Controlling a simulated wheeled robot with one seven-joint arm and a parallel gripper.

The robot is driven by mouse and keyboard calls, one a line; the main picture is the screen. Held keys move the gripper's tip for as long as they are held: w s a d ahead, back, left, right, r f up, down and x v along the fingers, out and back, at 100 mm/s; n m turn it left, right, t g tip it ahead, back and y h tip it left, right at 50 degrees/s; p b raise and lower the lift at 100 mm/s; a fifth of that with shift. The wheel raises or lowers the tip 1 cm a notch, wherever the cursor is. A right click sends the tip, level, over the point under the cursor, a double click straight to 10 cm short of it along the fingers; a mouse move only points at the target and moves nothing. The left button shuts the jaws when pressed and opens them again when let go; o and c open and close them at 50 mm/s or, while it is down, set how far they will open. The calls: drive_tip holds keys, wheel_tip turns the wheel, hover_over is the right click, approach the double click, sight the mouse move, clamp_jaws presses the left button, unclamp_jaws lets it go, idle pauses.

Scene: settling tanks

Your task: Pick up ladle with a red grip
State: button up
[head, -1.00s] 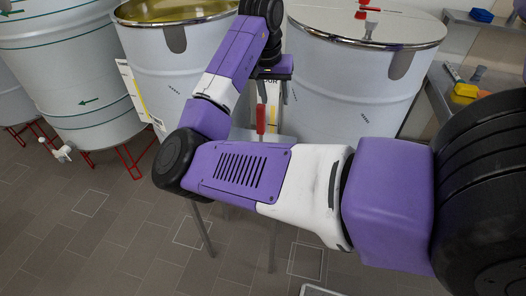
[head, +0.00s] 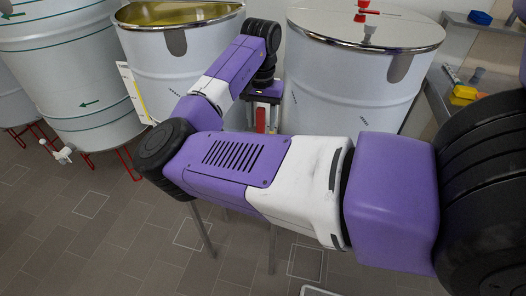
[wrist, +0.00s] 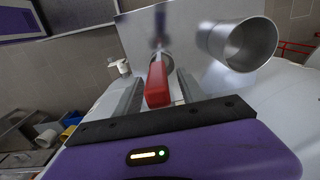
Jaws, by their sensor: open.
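The ladle's red grip (wrist: 157,86) shows in the wrist view, with a thin steel shank running away from it toward a shiny upright metal surface. My gripper (wrist: 160,76) is open, with one finger on each side of the red grip and small gaps visible. In the head view a small part of the red grip (head: 260,119) shows below my gripper (head: 264,100), partly hidden by my arm. The ladle's bowl cannot be made out for certain.
A steel cup or tube (wrist: 243,44) sticks out right of the grip in the wrist view. A lidded steel tank (head: 345,85) stands right of my gripper, an open tank with yellow liquid (head: 180,65) left. A bench (head: 436,90) is at far right.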

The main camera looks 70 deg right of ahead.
drive_tip(key=shift+f, duration=0.5)
clamp_jaws()
drive_tip(key=shift+r, duration=0.2)
